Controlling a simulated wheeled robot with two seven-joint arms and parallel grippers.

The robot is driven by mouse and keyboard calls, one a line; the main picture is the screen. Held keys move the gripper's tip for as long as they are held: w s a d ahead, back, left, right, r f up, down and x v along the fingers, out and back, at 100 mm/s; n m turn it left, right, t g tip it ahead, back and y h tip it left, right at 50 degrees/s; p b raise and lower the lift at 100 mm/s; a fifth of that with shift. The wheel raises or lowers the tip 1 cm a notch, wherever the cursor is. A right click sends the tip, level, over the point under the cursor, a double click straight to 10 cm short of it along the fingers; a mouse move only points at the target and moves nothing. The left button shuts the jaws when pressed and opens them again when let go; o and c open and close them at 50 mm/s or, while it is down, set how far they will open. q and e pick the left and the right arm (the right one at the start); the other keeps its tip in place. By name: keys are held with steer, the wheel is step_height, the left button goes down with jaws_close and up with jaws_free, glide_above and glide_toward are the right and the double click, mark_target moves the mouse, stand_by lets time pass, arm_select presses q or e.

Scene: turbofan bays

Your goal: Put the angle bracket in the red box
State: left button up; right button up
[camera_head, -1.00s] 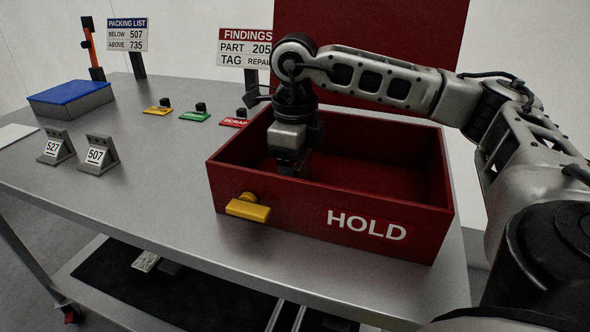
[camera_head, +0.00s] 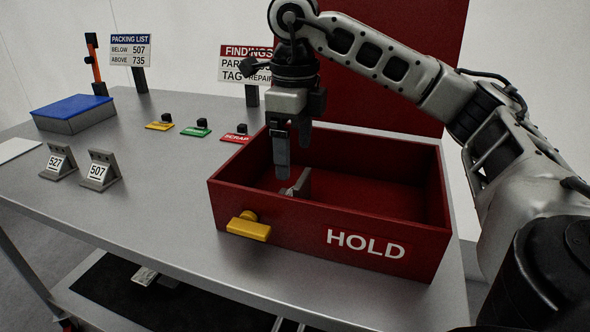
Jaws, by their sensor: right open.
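A grey angle bracket (camera_head: 298,187) lies inside the red box marked HOLD (camera_head: 300,226), on its floor near the left front. The box's front wall hides part of it. My right gripper (camera_head: 294,160) is open above the bracket, its fingers pointing down and empty, apart from the bracket as far as I can tell. My left gripper is out of view. Two similar grey brackets with number tags, 527 (camera_head: 59,163) and 507 (camera_head: 100,172), stand on the table to the left.
Behind are yellow (camera_head: 160,125), green (camera_head: 196,130) and red SCRAP (camera_head: 237,136) labels with black knobs. A blue-topped block (camera_head: 75,112) and sign posts stand farther back. The table's middle left is clear.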

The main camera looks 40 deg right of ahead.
step_height(320, 180, up, 4)
steer(key=shift+f+p, duration=0.2)
steer(key=shift+p, duration=0.55)
steer(key=shift+r, duration=0.1)
